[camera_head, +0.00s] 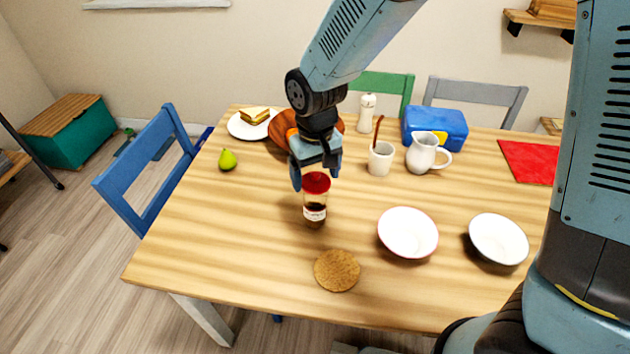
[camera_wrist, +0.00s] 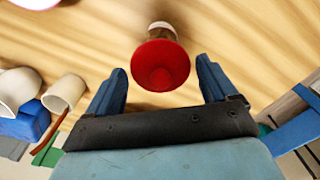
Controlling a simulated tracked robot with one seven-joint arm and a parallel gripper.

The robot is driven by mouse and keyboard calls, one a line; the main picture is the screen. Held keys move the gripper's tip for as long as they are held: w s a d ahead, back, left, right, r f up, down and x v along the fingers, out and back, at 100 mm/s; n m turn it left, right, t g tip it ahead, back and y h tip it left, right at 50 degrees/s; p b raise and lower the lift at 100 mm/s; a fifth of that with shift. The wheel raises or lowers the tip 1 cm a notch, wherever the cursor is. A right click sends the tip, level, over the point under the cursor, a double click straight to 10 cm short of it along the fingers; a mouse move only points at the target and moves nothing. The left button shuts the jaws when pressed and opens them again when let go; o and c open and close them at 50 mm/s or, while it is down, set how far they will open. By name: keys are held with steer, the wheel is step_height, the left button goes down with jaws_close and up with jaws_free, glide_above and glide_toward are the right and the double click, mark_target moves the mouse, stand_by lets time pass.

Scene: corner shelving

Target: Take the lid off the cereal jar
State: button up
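The cereal jar (camera_head: 315,208) stands upright on the wooden table, clear with dark contents and a pale label. Its red lid (camera_head: 316,183) is on top. My gripper (camera_head: 316,174) is above the jar, pointing down. In the wrist view my gripper (camera_wrist: 161,80) has its two blue fingers spread wide, one at each side of the lid, with gaps between. Nothing is held.
A cork mat (camera_head: 337,270) lies in front of the jar. Two white bowls (camera_head: 408,232) (camera_head: 498,239) stand to the right. A cup (camera_head: 381,158), a pitcher (camera_head: 423,151) and a blue box (camera_head: 436,122) stand behind right. A pear (camera_head: 228,159) sits left. The front left tabletop is clear.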

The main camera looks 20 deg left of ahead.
steer(key=c, duration=0.8)
